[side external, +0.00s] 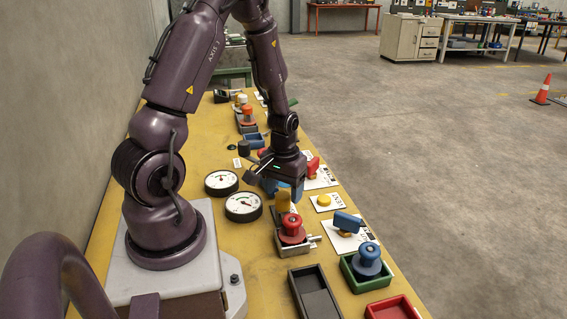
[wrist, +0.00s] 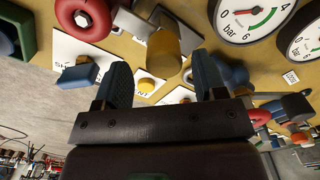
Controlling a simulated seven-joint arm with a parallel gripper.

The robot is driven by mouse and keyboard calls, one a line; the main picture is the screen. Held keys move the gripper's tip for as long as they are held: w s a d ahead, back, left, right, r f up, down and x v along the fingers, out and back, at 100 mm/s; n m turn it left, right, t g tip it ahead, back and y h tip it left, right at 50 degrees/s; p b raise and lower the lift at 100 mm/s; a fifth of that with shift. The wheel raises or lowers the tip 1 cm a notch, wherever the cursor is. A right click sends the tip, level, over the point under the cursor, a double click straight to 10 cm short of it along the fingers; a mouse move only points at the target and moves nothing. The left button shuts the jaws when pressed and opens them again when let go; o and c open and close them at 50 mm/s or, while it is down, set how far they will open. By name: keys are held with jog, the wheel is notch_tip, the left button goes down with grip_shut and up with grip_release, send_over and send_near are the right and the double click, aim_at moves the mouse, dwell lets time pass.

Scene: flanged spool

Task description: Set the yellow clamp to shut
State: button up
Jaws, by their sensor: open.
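The yellow clamp part (side external: 283,201) stands up just behind the red spool in the side view. In the wrist view it is a thick yellow handle (wrist: 163,52) beside grey metal plates. Whether the clamp is open or shut I cannot tell. My gripper (side external: 284,188) points down at the clamp, its blue fingers close above or beside it. In the wrist view my gripper (wrist: 162,66) is open, and the yellow handle appears between and beyond the fingertips. No contact is visible.
A red spool (side external: 292,226) is close in front of the clamp. A yellow button (side external: 324,199) and a blue-handled switch (side external: 348,222) lie to the right. Two gauges (side external: 242,206) lie left. A blue spool (side external: 368,254) sits in a green tray (side external: 352,279).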

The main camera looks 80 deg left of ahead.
notch_tip(320, 180, up, 10)
dwell(0.3)
dwell(0.3)
jog(key=s+d+r+m+t, duration=0.2)
jog(key=d+r+m, duration=0.2)
jog(key=d+r, duration=0.4)
jog(key=s+d+r+m+t, duration=0.2)
jog(key=d+r+m, duration=0.3)
jog(key=d+r, duration=0.3)
jog(key=shift+s+d+r+t, duration=0.2)
jog(key=shift+d+r+t, duration=0.05)
jog(key=shift+d+t, duration=0.55)
dwell(0.7)
